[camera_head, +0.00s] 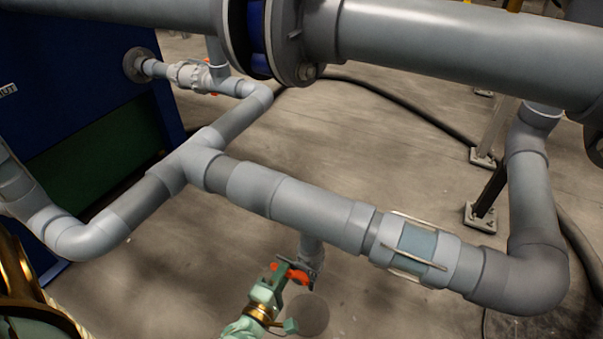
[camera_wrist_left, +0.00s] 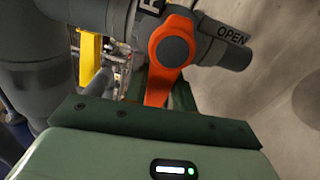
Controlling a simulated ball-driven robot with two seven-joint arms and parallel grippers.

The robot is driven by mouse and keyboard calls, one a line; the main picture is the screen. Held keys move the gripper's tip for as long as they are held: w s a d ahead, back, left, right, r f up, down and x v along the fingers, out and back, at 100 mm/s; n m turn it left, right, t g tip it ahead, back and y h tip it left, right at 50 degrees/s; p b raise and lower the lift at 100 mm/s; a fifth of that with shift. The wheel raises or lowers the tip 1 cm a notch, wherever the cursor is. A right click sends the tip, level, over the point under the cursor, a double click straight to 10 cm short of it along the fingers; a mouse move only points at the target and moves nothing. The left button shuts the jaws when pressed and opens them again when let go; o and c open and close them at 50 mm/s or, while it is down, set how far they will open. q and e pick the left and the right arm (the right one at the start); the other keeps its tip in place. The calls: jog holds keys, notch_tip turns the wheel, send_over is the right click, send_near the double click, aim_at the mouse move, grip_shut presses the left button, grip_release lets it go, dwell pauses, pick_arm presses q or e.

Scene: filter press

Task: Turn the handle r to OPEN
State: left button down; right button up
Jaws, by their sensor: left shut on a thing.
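The orange handle r (camera_head: 298,275) is on a grey valve below the middle pipe in the head view. In the left wrist view, its round hub (camera_wrist_left: 172,50) is at top centre and its lever (camera_wrist_left: 158,88) points down toward my gripper. The word OPEN (camera_wrist_left: 231,35) is on the grey valve body to the right of the hub. My green left gripper (camera_head: 283,277) is shut on the handle; its dark jaws (camera_wrist_left: 160,103) also show in the wrist view, with the lever's end between them. My right gripper is not in view.
A large grey pipe (camera_head: 430,50) crosses the top. A thinner grey pipe (camera_head: 300,208) with a clear sight section (camera_head: 416,243) runs above the valve. A blue panel (camera_head: 60,50) stands at left.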

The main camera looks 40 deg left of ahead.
aim_at(296, 283)
pick_arm(q)
jog(key=n, duration=0.2)
jog(key=f+n, duration=0.1)
jog(key=n, duration=0.1)
jog(key=f+n, duration=0.1)
jog(key=shift+d+n, duration=0.35)
jog(key=shift+n, duration=0.05)
jog(key=n, duration=0.2)
jog(key=d+f+n, duration=0.1)
jog(key=n, duration=0.2)
jog(key=d+n, duration=0.1)
jog(key=n, duration=0.1)
jog(key=shift+w+d+f+n, duration=0.15)
jog(key=shift+w+f+n, duration=0.15)
jog(key=shift+w, duration=0.1)
jog(key=n, duration=0.1)
jog(key=d+n, duration=0.1)
jog(key=n, duration=0.2)
jog(key=shift+w+d+r+n, duration=0.1)
jog(key=shift+w+d+n, duration=0.2)
jog(key=c, duration=0.8)
grip_release()
jog(key=shift+c, duration=0.2)
jog(key=shift+s+a, duration=0.1)
jog(key=shift+s, duration=0.05)
jog(key=v, duration=0.7)
jog(key=shift+a, duration=0.15)
jog(key=shift+s+f, duration=0.1)
jog(key=shift+f, duration=0.1)
